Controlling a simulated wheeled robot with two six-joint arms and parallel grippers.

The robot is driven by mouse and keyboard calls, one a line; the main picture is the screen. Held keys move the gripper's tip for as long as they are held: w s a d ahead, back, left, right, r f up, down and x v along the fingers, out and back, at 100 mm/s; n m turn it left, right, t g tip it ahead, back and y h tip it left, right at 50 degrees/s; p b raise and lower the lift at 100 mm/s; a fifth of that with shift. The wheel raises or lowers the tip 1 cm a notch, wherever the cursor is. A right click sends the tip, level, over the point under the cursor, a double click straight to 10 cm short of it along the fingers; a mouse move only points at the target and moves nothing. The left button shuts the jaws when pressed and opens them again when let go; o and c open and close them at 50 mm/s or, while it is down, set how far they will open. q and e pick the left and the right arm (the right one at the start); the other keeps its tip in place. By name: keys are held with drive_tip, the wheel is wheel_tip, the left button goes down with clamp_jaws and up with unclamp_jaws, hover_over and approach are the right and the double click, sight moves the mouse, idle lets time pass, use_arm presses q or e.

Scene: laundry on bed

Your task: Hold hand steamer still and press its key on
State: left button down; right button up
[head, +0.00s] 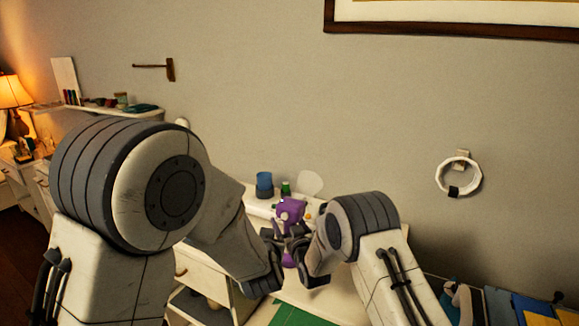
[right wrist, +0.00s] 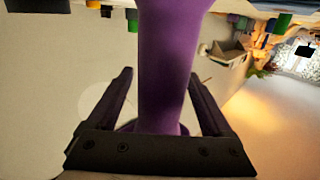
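The purple hand steamer (head: 289,210) stands upright over the white furniture top in the middle of the head view. Its purple handle (right wrist: 168,60) rises through the middle of the right wrist view. My right gripper (right wrist: 161,80) has its fingers spread on either side of the handle, with a gap at the left and the right finger close to it. My left gripper (head: 274,240) is at the steamer's left side in the head view. Its fingers overlap the steamer and the other gripper, so its opening is unclear. The steamer's key cannot be made out.
A blue cup (head: 264,183) and a green bottle (head: 286,188) stand just behind the steamer. A white ring (head: 458,176) hangs on the wall at right. A shelf (head: 110,109) with small items is at left. Folded coloured cloths (head: 500,303) lie at lower right.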

drive_tip(key=shift+s, duration=0.1)
